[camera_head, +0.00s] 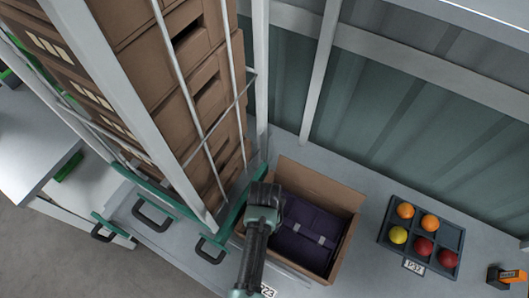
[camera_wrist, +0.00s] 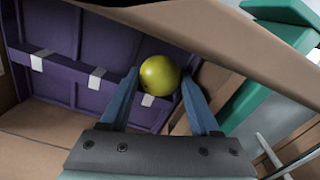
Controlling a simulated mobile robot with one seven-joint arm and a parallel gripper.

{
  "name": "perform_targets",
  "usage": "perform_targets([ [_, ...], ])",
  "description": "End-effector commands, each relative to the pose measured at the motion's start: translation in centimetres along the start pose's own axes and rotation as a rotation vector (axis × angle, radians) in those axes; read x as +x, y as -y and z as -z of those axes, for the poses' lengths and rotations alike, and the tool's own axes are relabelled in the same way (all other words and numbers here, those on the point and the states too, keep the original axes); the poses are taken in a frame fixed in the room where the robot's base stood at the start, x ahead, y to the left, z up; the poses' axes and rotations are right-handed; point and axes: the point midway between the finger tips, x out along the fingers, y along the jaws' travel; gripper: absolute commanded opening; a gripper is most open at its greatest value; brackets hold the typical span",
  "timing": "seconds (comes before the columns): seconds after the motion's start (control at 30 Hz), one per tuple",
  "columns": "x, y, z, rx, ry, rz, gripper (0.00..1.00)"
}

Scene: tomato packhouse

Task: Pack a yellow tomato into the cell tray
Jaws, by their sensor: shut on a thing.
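In the wrist view, my gripper (camera_wrist: 162,78) is shut on a yellow tomato (camera_wrist: 159,74), held between its two blue fingertips. In the head view my gripper (camera_head: 265,190) is at the left side of an open cardboard box; its fingers and the held tomato cannot be made out there. The dark cell tray (camera_head: 462,241) lies to the right of the box. Its back row has two orange tomatoes (camera_head: 405,211) and an empty cell at the right end. Its front row has a yellow tomato (camera_head: 398,235) and two red tomatoes (camera_head: 423,247).
The cardboard box (camera_head: 347,243) has a purple insert (camera_head: 304,236) inside, also seen in the wrist view (camera_wrist: 60,83). A caged stack of brown crates (camera_head: 215,120) stands left of my gripper. An orange and black item (camera_head: 508,277) lies right of the tray. Bare counter separates box and tray.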

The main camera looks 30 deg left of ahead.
Motion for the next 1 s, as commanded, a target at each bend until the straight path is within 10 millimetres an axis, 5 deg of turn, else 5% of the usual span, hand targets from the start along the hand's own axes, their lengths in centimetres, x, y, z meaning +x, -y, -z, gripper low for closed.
perform_targets([
  [0.23,0.01,0.00,0.01,0.000,0.000,0.000,0.36],
  [0.27,0.01,0.00,0.01,0.000,0.000,0.000,0.66],
  [0.43,0.01,0.01,0.01,0.000,0.000,0.000,0.97],
  [0.6,0.01,0.02,0.00,0.000,0.000,0.000,0.98],
  [0.73,0.02,0.01,-0.01,0.000,0.000,0.000,0.78],
  [1.0,0.02,0.00,-0.01,0.000,0.000,0.000,0.78],
])
